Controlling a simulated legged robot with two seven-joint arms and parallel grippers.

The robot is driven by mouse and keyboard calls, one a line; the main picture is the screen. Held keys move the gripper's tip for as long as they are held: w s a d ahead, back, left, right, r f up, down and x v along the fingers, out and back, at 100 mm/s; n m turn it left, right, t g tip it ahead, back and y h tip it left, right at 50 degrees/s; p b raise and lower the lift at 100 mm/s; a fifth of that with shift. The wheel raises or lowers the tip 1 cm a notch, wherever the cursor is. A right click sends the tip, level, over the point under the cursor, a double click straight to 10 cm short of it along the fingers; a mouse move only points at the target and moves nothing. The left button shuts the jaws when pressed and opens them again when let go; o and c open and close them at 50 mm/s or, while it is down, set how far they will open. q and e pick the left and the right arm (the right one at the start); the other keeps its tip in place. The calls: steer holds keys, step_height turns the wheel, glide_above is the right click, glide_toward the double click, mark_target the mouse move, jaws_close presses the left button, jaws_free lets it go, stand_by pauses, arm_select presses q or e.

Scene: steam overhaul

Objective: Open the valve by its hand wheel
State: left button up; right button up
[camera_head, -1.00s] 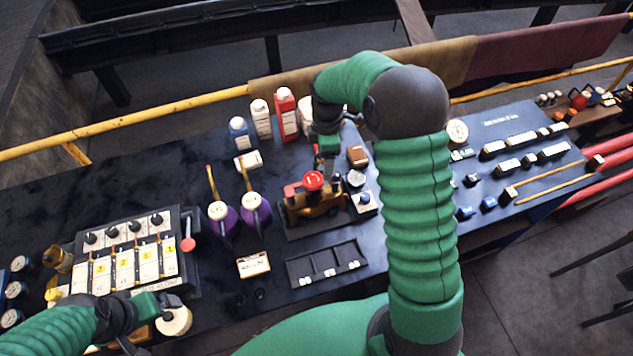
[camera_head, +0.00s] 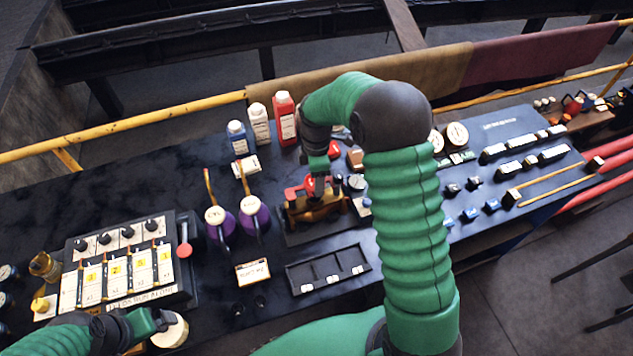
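The valve (camera_head: 314,208) has a brassy body and stands on a dark base plate in the middle of the bench. Its red hand wheel (camera_head: 293,191) sits on top and is partly hidden by my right gripper. My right gripper (camera_head: 319,183) points down over the wheel, at or just above it. I cannot tell whether it touches the wheel or how far its fingers are apart. My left gripper (camera_head: 163,321) is low at the left, beside a round cream-topped item (camera_head: 170,332). Its fingers are too small to read.
Two purple oil cans (camera_head: 221,222) stand left of the valve, with several bottles (camera_head: 285,118) behind. A compartment tray (camera_head: 328,270) lies in front. A switch panel (camera_head: 120,262) with a red-knobbed lever (camera_head: 184,249) is at the left.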

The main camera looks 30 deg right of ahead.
steer(key=shift+a+r, duration=0.2)
steer(key=shift+a, duration=0.4)
steer(key=shift+c, duration=1.4)
steer(key=shift+d, duration=0.45)
steer(key=n+p, duration=0.2)
steer(key=shift+s+d+r+n, duration=0.1)
steer(key=shift+r+n, duration=0.1)
steer(key=shift+n, duration=0.1)
steer(key=shift+a+n+p, duration=0.2)
steer(key=shift+n+p, duration=0.1)
steer(key=shift+n, duration=0.4)
steer(key=shift+a+f+n, duration=0.15)
steer(key=shift+f+n, duration=0.05)
steer(key=shift+n, duration=0.6)
arm_select(q)
steer(key=r, duration=0.2)
steer(key=shift+a+r, duration=0.35)
steer(key=shift+a, duration=0.05)
steer(key=shift+r, duration=0.1)
arm_select(e)
steer(key=shift+d, duration=0.2)
